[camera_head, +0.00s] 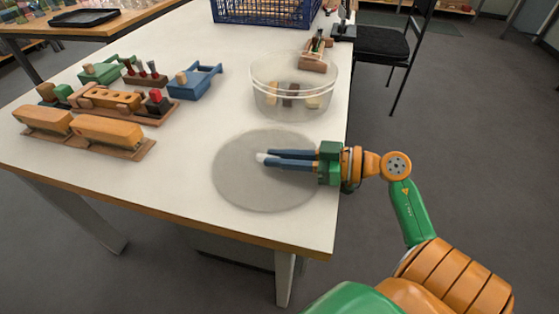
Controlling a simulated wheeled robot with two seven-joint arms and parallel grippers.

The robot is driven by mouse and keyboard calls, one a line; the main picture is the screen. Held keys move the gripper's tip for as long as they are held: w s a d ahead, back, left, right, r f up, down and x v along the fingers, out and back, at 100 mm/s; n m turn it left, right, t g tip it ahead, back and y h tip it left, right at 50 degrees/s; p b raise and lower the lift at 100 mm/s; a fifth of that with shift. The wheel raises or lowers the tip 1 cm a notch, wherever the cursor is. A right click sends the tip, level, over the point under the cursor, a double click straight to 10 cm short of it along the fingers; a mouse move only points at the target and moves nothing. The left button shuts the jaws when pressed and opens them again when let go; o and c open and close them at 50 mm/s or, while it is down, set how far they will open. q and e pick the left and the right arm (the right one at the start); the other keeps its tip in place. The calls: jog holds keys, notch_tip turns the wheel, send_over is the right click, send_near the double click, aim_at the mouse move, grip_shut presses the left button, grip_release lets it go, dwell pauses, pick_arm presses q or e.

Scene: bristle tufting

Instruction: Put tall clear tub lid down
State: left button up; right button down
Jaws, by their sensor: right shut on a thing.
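The tall clear tub (285,104) stands open on the white table, with several small blocks visible inside. The round, greyish, see-through lid (240,185) is in front of the tub, near the table's right edge. My right gripper (262,157) reaches in from the right with its blue fingers over the lid's middle, and it is shut on the lid. The lid looks flat and level; whether it touches the table or hovers just above it I cannot tell. My left gripper is not in view.
Wooden fixtures with orange blocks (105,132) stand at the left, with green and blue tools (194,82) behind them. A blue crate (267,12) is at the back, and a small wooden holder (315,55) is behind the tub. Bare table lies left of the lid.

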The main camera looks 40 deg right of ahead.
jog(key=c, duration=0.9)
grip_release()
jog(key=shift+o, duration=0.2)
jog(key=shift+r, duration=0.1)
jog(key=v, duration=1.2)
jog(key=shift+s+p, duration=0.15)
jog(key=shift+p, duration=0.2)
